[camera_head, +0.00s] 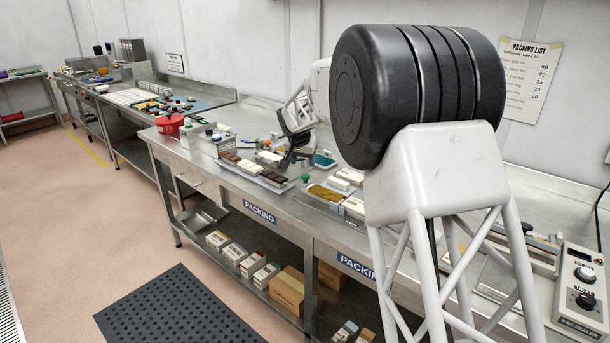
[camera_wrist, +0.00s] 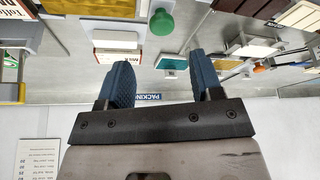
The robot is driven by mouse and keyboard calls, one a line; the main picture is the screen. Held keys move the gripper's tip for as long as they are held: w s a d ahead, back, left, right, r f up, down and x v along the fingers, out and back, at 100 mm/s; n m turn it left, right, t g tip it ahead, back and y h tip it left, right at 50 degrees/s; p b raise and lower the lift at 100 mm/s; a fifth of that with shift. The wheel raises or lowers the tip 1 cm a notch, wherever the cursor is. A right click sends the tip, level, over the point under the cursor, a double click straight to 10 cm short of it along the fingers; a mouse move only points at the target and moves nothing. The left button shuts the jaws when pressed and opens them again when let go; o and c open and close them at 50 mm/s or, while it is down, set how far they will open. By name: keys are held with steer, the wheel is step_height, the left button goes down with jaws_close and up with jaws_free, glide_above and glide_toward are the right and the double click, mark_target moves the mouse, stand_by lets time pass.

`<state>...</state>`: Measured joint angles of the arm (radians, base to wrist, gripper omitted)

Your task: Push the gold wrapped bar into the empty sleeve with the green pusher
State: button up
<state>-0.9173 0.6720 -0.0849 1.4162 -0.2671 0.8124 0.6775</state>
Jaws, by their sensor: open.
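The gold wrapped bar (camera_head: 325,193) lies on a light tray on the packing bench in the head view. A green knob (camera_head: 305,177), which looks like the pusher's, stands just left of it. The green knob (camera_wrist: 161,22) also shows in the wrist view, beyond the fingertips and apart from them. My gripper (camera_head: 287,156) is above the bench, left of and behind the knob. In the wrist view my gripper (camera_wrist: 163,75) has its two blue fingers apart with nothing between them. A white printed carton (camera_head: 354,207) lies right of the gold bar; I cannot tell if it is the empty sleeve.
A tray of brown and white bars (camera_head: 262,176) is at the left. A teal item (camera_head: 325,160) lies behind the knob. A red container (camera_head: 171,125) stands farther left. A bag sealer (camera_head: 582,292) is at the right end. My arm hides part of the bench.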

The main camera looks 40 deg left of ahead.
mark_target(305, 175)
steer(key=shift+s+a+f, duration=0.1)
steer(key=shift+a, duration=0.1)
steer(key=shift+f, duration=0.1)
steer(key=shift+x, duration=3.8)
steer(key=shift+d, duration=0.1)
steer(key=shift+c, duration=0.2)
jaws_close()
